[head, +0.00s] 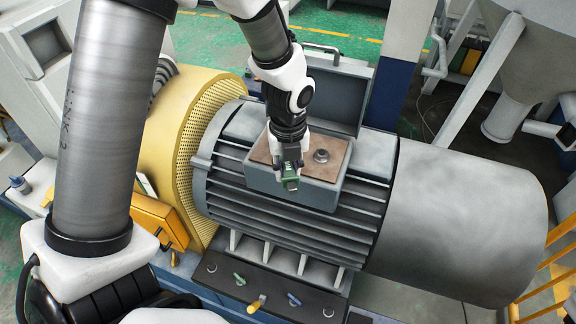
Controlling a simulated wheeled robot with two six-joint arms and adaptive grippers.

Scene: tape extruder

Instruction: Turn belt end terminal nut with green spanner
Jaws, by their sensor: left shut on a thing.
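My left gripper (289,160) comes down from above over the open terminal box (325,192) on the grey motor. It is shut on a green spanner (290,180), whose lower end hangs near the box's front rim. A round metal nut or terminal (321,156) stands on the brown plate (333,170) inside the box, just right of the gripper. The spanner appears apart from this nut. The gripper and spanner hide the left part of the plate. My right gripper is not in view.
The box's hinged lid (338,95) stands open behind. A dark tool panel (215,268) in front carries a small green piece (240,279), a yellow-handled tool (257,303) and a blue one (294,299). A yellow perforated guard (175,135) stands left of the motor's fins.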

